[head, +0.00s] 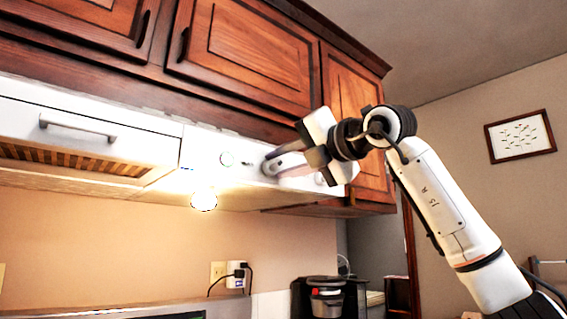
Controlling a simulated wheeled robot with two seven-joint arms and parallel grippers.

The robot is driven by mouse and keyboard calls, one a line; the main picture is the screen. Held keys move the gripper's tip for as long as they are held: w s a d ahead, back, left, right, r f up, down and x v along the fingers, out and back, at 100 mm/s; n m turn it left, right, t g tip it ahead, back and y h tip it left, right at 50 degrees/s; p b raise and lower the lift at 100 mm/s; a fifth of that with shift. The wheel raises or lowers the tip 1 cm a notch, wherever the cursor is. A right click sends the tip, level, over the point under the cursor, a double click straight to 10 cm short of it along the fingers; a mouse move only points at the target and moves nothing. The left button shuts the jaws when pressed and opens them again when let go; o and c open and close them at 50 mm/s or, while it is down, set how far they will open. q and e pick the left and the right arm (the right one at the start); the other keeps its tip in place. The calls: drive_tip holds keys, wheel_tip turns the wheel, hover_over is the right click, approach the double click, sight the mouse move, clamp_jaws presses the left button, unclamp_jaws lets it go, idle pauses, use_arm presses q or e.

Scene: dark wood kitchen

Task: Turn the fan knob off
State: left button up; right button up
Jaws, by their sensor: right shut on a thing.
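The white range hood (90,115) hangs under dark wood cabinets. A round knob (227,158) shows on the right part of its front panel, left of my gripper. My right gripper (272,167) is at the panel, further right, with its fingers pointing left and its tips against the hood front. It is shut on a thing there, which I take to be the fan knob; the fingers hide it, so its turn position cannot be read. My left gripper is not in view.
A lit bulb (203,200) glows under the hood. Wood cabinets (240,55) are close above the gripper. A wall outlet with plugs (236,274) and a coffee maker (327,297) are below. A framed picture (520,136) hangs on the right wall.

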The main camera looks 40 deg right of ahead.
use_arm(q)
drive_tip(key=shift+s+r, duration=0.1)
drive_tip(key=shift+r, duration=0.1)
use_arm(e)
drive_tip(key=shift+n, duration=0.3)
drive_tip(key=shift+r+n+p, duration=0.1)
drive_tip(key=shift+n+p, duration=0.5)
drive_tip(key=shift+n, duration=0.3)
drive_tip(key=shift+a+n+p, duration=0.1)
drive_tip(key=shift+n+p, duration=0.3)
drive_tip(key=shift+n, duration=0.4)
drive_tip(key=shift+n+p, duration=0.4)
drive_tip(key=shift+n, duration=0.5)
drive_tip(key=shift+n+p, duration=0.5)
drive_tip(key=shift+n, duration=0.6)
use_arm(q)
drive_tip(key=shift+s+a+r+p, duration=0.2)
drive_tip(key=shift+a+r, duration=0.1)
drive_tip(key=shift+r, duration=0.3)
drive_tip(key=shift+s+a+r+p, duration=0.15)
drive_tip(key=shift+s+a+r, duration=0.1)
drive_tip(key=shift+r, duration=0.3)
use_arm(e)
drive_tip(key=shift+a+n, duration=0.1)
drive_tip(key=shift+n, duration=0.8)
